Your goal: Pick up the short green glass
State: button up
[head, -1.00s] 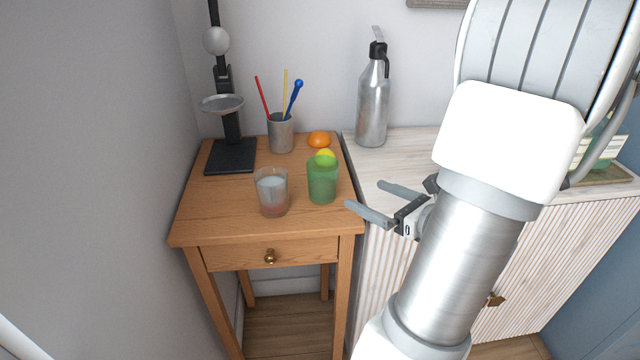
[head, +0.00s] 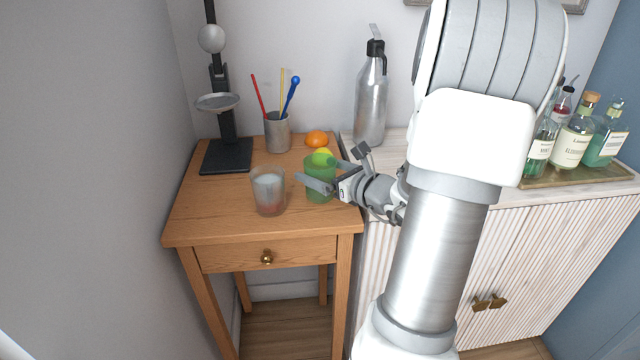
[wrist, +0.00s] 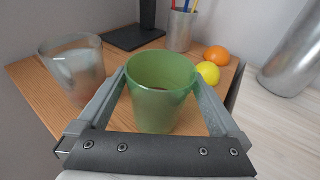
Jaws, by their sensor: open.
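The short green glass (head: 320,184) stands upright on the small wooden table, near its right edge. In the wrist view the green glass (wrist: 158,95) sits between the two fingers of my gripper (wrist: 160,88), with one finger on each side. My gripper (head: 326,173) is open around the glass in the head view, where its near finger crosses in front of the glass. I cannot tell whether either finger touches it.
A frosted clear glass (head: 268,191) stands just left of the green glass. A lemon (wrist: 208,72) and an orange (wrist: 217,55) lie behind it. A pen cup (head: 277,132), a black stand (head: 227,155) and a metal bottle (head: 370,100) are farther back.

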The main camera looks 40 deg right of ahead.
jog(key=shift+w, duration=0.15)
jog(key=c, duration=1.4)
jog(key=shift+c, duration=0.3)
jog(key=shift+r, duration=0.15)
